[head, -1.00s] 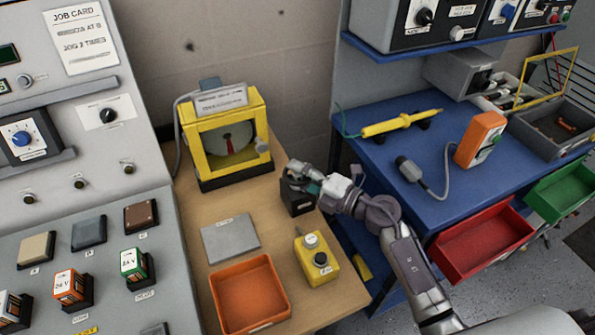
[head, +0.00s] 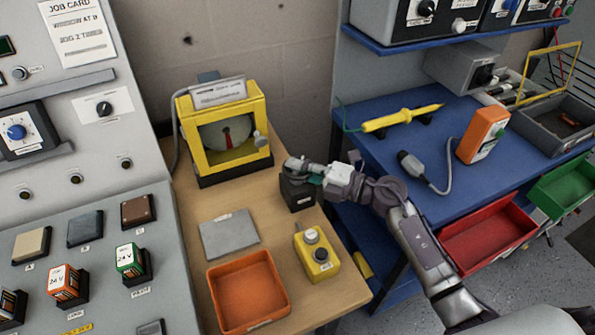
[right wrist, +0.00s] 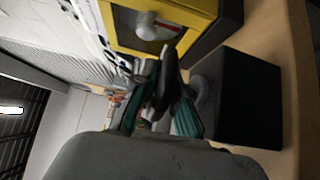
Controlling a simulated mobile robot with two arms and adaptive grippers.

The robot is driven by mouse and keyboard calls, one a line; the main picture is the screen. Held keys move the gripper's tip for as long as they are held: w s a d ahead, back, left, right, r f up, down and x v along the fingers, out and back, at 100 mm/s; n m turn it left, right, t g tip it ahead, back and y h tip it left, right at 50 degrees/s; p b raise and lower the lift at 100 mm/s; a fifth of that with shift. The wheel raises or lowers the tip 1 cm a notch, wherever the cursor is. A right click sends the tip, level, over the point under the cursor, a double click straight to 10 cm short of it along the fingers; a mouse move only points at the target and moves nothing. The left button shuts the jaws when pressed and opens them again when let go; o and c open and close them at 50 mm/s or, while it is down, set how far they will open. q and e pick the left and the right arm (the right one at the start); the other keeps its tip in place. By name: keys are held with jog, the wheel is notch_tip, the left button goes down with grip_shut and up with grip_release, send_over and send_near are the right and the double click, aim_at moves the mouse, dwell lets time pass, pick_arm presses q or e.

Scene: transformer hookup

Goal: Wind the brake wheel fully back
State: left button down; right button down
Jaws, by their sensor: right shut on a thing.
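A black box (head: 298,193) stands on the wooden bench, right of the yellow-framed unit (head: 262,112). My right gripper (head: 299,172) is at the top of this box. In the right wrist view, its teal-padded fingers (right wrist: 166,100) are shut on a dark, thin piece (right wrist: 170,78) beside the box (right wrist: 245,100), which looks like the brake wheel. A grey round stub (right wrist: 203,93) joins the box there. The fingers hide most of the wheel, so its angle cannot be told. My left gripper is not in view.
An orange tray (head: 284,313), a grey plate (head: 229,236) and a yellow button box (head: 317,257) are on the bench. The blue bench (head: 375,150) at right holds a yellow probe (head: 402,118) and an orange device (head: 482,136). A grey control panel (head: 100,190) stands at left.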

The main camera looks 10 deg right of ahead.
jog(key=shift+n+g+y, duration=0.4)
jog(key=shift+n+g, duration=0.1)
jog(key=shift+g, duration=0.2)
jog(key=c, duration=1.2)
grip_release()
jog(key=shift+d, duration=0.1)
jog(key=v, duration=1.2)
jog(key=shift+s+f, duration=0.1)
jog(key=shift+f, duration=0.05)
